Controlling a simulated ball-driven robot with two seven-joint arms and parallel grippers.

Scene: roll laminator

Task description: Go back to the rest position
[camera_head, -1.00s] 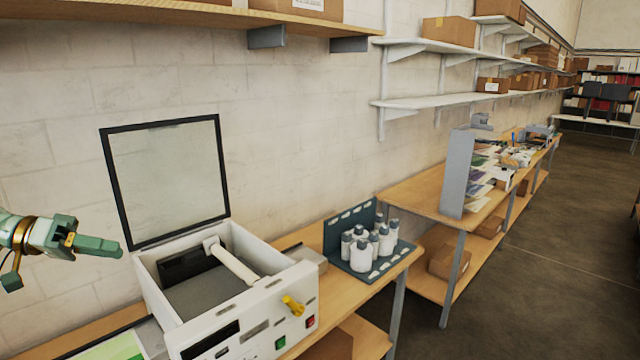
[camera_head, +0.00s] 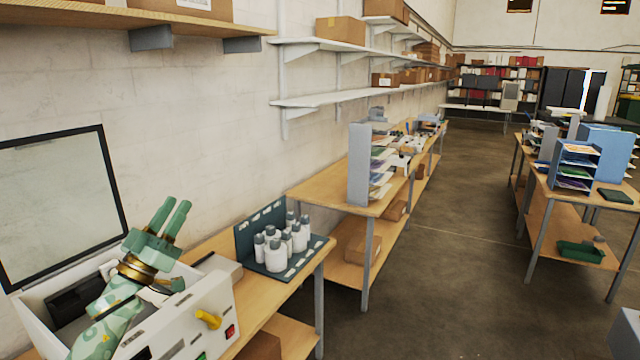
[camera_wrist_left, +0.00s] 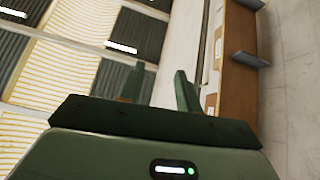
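My left gripper (camera_head: 172,215) is in front of the roll laminator (camera_head: 208,300) in the head view, fingers pointing up, apart and empty. In the left wrist view its two fingers (camera_wrist_left: 160,88) stand apart with nothing between them. The laminator is a white box with its glass-like lid (camera_head: 62,205) raised against the wall. A yellow handle (camera_head: 208,319) and a red switch (camera_head: 230,331) show on its front. My arm hides part of its inside. My right gripper is not in view.
A dark rack with several white bottles (camera_head: 276,255) stands right of the laminator on the wooden bench (camera_head: 285,302). A shelf (camera_head: 130,20) overhangs the wall above. More benches (camera_head: 535,195) stand on the right, with open floor (camera_head: 440,260) between.

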